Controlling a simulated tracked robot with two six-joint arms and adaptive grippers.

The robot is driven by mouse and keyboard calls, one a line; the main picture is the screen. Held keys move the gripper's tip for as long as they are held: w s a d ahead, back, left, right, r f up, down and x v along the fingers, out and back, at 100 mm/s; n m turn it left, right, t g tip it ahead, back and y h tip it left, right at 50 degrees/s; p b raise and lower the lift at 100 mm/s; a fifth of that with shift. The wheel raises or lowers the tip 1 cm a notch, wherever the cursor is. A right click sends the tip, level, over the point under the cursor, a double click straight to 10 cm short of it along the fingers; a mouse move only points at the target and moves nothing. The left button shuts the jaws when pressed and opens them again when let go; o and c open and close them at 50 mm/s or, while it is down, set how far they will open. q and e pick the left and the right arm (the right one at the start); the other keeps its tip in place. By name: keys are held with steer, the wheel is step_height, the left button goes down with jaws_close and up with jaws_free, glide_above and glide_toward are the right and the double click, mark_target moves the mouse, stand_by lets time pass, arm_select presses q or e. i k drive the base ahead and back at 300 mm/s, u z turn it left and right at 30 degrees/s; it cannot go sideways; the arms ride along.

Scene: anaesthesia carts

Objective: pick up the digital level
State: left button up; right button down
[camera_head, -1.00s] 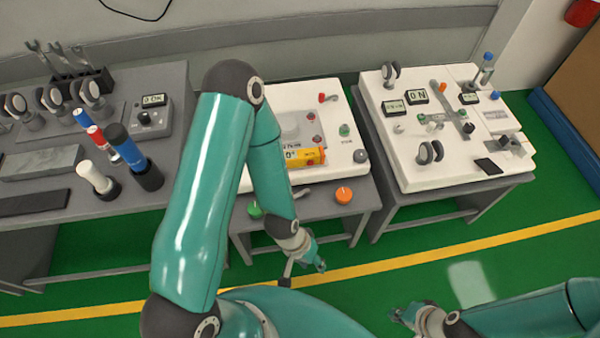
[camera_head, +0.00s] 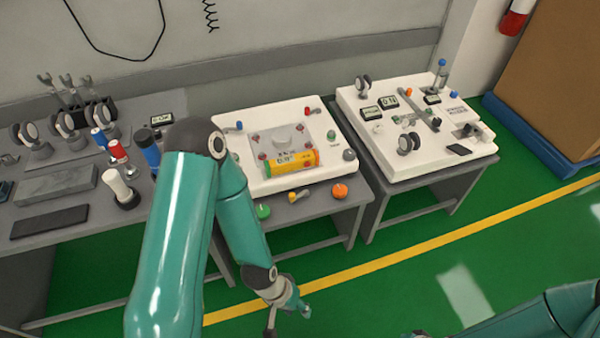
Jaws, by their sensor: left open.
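The digital level (camera_head: 290,162) is a yellow and orange bar with dark display markings. It lies near the front of the white panel on the middle table, slightly tilted in the picture. My left gripper (camera_head: 288,320) is open and empty, low in front of the middle table. It is well below the level in the picture and apart from it. My right forearm (camera_head: 540,318) shows at the bottom right. Its gripper is cut off by the lower edge.
The middle table's white panel (camera_head: 230,150) carries small knobs. The right table holds another white panel (camera_head: 385,165). The left bench (camera_head: 60,225) is crowded. Green floor is free in front.

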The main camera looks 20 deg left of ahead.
mark_target(292, 162)
steer(key=u, duration=0.15)
steer(key=i, duration=0.9)
steer(key=z, duration=0.05)
